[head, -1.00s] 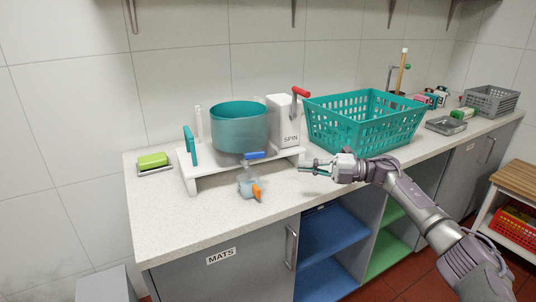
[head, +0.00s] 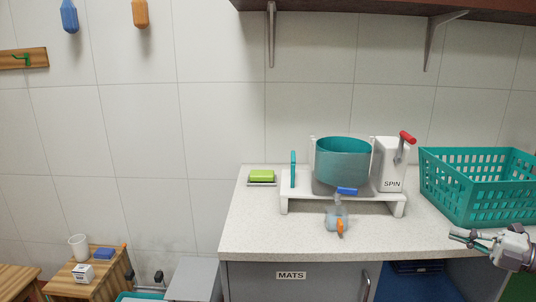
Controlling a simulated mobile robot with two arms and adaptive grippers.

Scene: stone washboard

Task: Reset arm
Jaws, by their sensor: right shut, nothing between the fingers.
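My right gripper (head: 468,240) shows at the lower right of the head view, with its wrist and arm cut off by the right edge. It is shut and holds nothing. It is over the front of the stone counter (head: 259,231), in front of the teal basket (head: 471,215). My left gripper is not in view.
A teal tub (head: 342,166) sits on a white stand (head: 398,200) beside a SPIN box (head: 391,171). A green sponge (head: 262,175) lies left. A wooden stool (head: 104,270) is at lower left. The counter's left front is clear.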

